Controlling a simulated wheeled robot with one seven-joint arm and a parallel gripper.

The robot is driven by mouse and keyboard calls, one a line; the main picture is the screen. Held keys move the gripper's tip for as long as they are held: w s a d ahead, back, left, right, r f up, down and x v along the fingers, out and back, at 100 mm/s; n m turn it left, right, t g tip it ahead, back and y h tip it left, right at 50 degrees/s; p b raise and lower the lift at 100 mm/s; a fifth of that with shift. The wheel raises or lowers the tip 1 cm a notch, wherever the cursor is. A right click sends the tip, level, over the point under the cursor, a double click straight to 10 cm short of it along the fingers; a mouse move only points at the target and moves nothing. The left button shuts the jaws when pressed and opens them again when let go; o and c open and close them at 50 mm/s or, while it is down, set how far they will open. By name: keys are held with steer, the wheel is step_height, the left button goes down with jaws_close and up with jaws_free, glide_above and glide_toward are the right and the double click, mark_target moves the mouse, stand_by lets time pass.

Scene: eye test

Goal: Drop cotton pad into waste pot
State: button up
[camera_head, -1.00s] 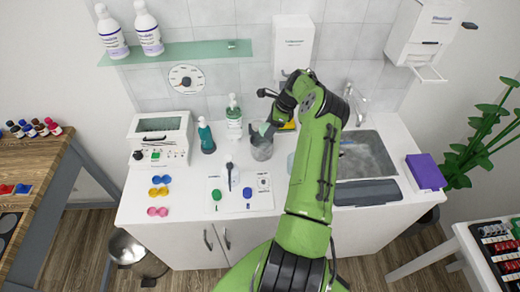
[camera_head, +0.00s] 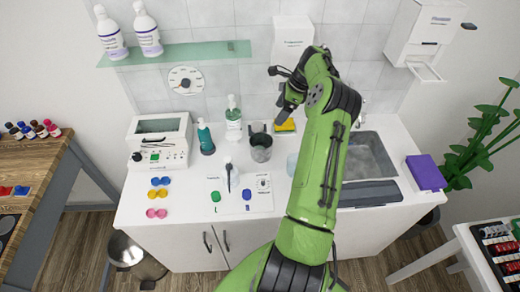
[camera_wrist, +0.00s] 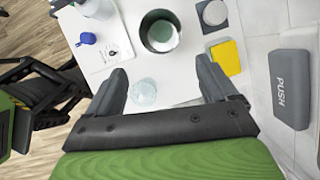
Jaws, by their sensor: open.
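In the wrist view the pot (camera_wrist: 146,30) is seen from above, beyond my fingertips. A pale greenish round pad (camera_wrist: 163,37), which looks like the cotton pad, lies inside it. In the head view the inside of the pot is too small to make out. My gripper (camera_wrist: 160,72) is open, with nothing between its fingers, raised above the counter and apart from the pot.
A clear glass jar (camera_wrist: 143,93) stands on the counter below my gripper. A yellow sponge (camera_wrist: 227,58) lies beside the pot. A white sheet (camera_head: 262,200) with small coloured items is in front. Bottles (camera_head: 233,120) stand left; the sink (camera_head: 368,155) is right.

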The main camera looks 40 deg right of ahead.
steer(key=v, duration=0.6)
steer(key=shift+r, duration=0.25)
steer(key=w+a+r+n+h+b, duration=0.1)
steer(key=a+r+n, duration=0.35)
steer(key=a, duration=0.35)
steer(key=a+r+n+g+h, duration=0.1)
steer(key=a+r+n+h, duration=0.15)
steer(key=a+n, duration=0.45)
steer(key=w+a+r+n+h+b, duration=0.1)
steer(key=a+r+n, duration=0.3)
steer(key=a, duration=0.6)
steer(key=s+a+f+n+t+b, duration=0.1)
steer(key=s+a+f+n, duration=0.1)
steer(key=s+a+n, duration=0.4)
steer(key=s+a+f+n+t+y+b, duration=0.1)
steer(key=s+a+n, duration=0.5)
steer(key=s, duration=0.9)
steer(key=a+f+t, duration=0.1)
steer(key=a, duration=0.2)
steer(key=shift+a+f+b, duration=0.35)
steer(key=shift+a+b, duration=0.05)
